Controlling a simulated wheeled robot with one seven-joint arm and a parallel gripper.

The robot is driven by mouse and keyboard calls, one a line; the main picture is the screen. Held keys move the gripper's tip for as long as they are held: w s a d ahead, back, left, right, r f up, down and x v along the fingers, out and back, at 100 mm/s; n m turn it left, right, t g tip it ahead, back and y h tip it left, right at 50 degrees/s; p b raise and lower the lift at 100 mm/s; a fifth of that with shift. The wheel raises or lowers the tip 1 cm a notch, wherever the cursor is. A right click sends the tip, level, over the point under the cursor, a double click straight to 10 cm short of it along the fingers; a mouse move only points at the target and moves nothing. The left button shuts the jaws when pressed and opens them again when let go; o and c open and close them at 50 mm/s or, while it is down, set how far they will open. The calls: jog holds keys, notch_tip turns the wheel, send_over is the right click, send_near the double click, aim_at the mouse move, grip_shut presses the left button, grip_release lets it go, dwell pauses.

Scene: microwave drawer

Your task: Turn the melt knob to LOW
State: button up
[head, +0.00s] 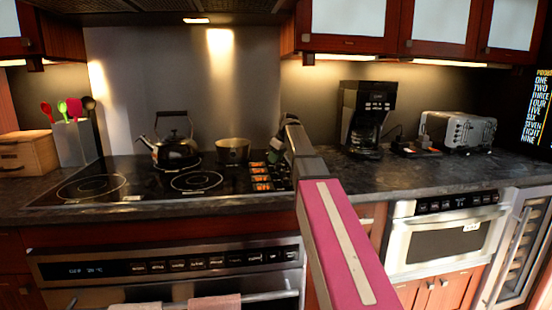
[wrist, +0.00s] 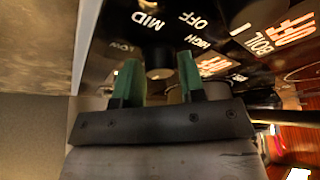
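My gripper (wrist: 159,75) shows in the wrist view with two green fingers standing apart. A dark round knob (wrist: 160,58) with a paler end sits in the gap between them; I cannot tell whether either finger touches it. White labels LOW (wrist: 122,46), MID (wrist: 147,20), OFF (wrist: 193,19) and HIGH (wrist: 196,42) stand around this knob. Its pointer direction is not clear. In the head view my arm reaches over the counter to the cooktop's control panel (head: 262,177) with orange labels. The gripper's fingers and the knob are hard to make out there.
The black cooktop (head: 130,184) holds a kettle (head: 175,150) and a pot (head: 232,150) left of my arm. A coffee maker (head: 366,118) and a toaster (head: 458,131) stand to the right. In the wrist view, a large BOIL label (wrist: 262,45) is to the right.

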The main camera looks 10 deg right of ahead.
jog(key=c, duration=0.4)
jog(key=shift+m, duration=0.3)
jog(key=m+h, duration=0.1)
jog(key=m, duration=0.1)
jog(key=shift+s+a+m+t, duration=0.1)
jog(key=shift+m+t, duration=0.3)
jog(key=m+h, duration=0.1)
jog(key=m, duration=0.2)
jog(key=shift+m+t, duration=0.3)
jog(key=m+h, duration=0.1)
jog(key=m, duration=0.2)
jog(key=m+h, duration=0.2)
jog(key=m, duration=0.1)
jog(key=shift+a+m, duration=0.1)
jog(key=shift+m, duration=0.2)
jog(key=o, duration=0.9)
